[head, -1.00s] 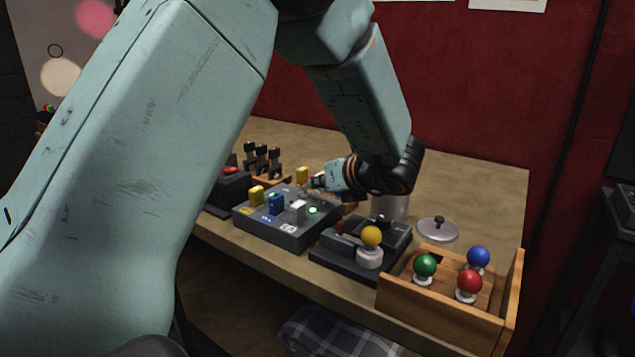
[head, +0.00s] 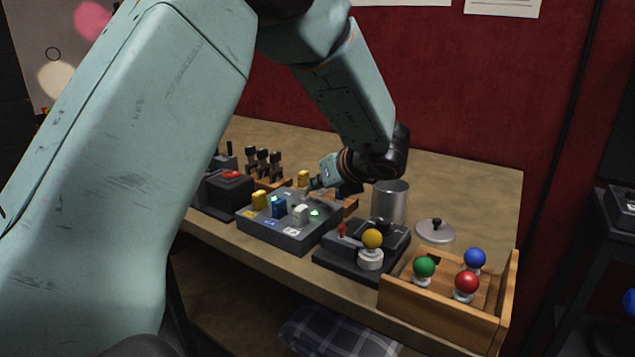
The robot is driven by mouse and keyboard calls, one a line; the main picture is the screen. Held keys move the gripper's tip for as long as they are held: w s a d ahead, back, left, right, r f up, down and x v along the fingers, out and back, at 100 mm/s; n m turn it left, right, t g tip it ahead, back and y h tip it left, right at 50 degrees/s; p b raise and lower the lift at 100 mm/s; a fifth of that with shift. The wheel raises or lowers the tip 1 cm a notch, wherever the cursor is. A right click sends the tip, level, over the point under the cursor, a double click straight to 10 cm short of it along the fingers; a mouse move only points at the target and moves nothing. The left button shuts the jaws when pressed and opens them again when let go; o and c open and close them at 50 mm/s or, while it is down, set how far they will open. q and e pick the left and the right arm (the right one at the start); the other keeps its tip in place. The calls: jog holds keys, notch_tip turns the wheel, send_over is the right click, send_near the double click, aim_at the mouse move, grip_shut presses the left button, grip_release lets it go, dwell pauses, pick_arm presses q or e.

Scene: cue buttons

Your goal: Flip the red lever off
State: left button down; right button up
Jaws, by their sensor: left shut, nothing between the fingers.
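A grey switch panel (head: 270,233) stands on the workbench. A yellow lever (head: 258,200), a blue lever (head: 278,207) and a white lever (head: 300,214) show on it, with green lights. A small red upright piece (head: 341,229) stands at the left of the dark joystick base, right of the panel; I cannot tell for sure whether it is the red lever. My left gripper (head: 313,185) is shut and empty, above the panel's back right part, and hides some of what is behind it. My right gripper is not in view.
The joystick base (head: 345,262) carries a yellow ball knob (head: 372,238). A wooden tray (head: 440,303) holds green, red and blue knobs. A metal can (head: 389,203) and a lid (head: 435,232) stand behind. A red button (head: 231,174) sits on a dark box at left.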

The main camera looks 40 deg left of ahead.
pick_arm(q)
jog(key=shift+a+r+h+p, duration=0.3)
jog(key=shift+h+p, duration=0.1)
jog(key=shift+p, duration=0.2)
jog(key=shift+s+a+h+p, duration=0.1)
jog(key=shift+a+h+p, duration=0.1)
jog(key=shift+h+p, duration=0.2)
jog(key=shift+a+r+n+h+p, duration=0.25)
jog(key=shift+h+p, duration=0.25)
jog(key=shift+p, duration=0.25)
jog(key=shift+s+a+p, duration=0.1)
jog(key=shift+a+p, duration=0.05)
jog(key=shift+p, duration=0.2)
jog(key=shift+a+r+h+p, duration=0.1)
jog(key=shift+a+h+p, duration=0.05)
jog(key=shift+h+p, duration=0.45)
jog(key=shift+s+a+r+n+h+p, duration=0.1)
jog(key=shift+a+n+h+p, duration=0.15)
jog(key=shift+a+h+p, duration=1)
jog(key=shift+s+r+n+h+p, duration=0.15)
jog(key=shift+h+p, duration=0.4)
jog(key=shift+p, duration=1.55)
jog(key=shift+w+a+p, duration=0.15)
jog(key=shift+a+p, duration=0.05)
jog(key=shift+p, duration=0.15)
jog(key=shift+r+p, duration=0.8)
